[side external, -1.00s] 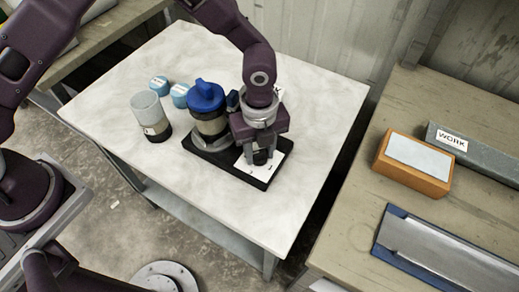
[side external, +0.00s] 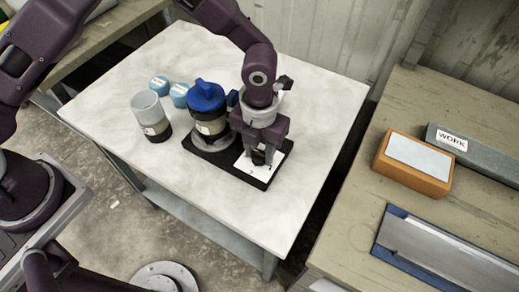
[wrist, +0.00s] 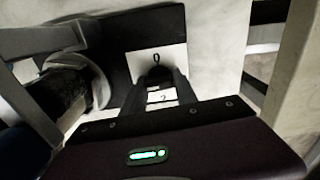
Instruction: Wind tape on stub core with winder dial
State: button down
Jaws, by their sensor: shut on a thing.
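The winder is a black base (side external: 222,166) on the white table, with a white dial plate (side external: 278,160) at its right end. My gripper (side external: 259,157) points down over this plate and is shut on the dark dial knob (wrist: 157,73), whose shape is mostly hidden by the fingers. The wrist view shows the plate (wrist: 172,53) with a "0" mark beyond the fingers and another mark between them. The tape itself is not clear to see.
A clear cup with a dark lower band (side external: 151,118) stands left of the winder. Two light blue caps (side external: 159,82) lie behind it. The white table's (side external: 225,212) front and right are clear. A bench at right holds an orange-framed block (side external: 412,162) and a "WORK" block (side external: 466,143).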

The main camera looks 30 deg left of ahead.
aim_at(259, 152)
jog(key=shift+m, duration=0.4)
jog(key=c, duration=1)
grip_release()
jog(key=shift+o, duration=0.2)
jog(key=shift+r, duration=0.1)
notch_tip(259, 152, up, 7)
jog(key=shift+f, duration=0.1)
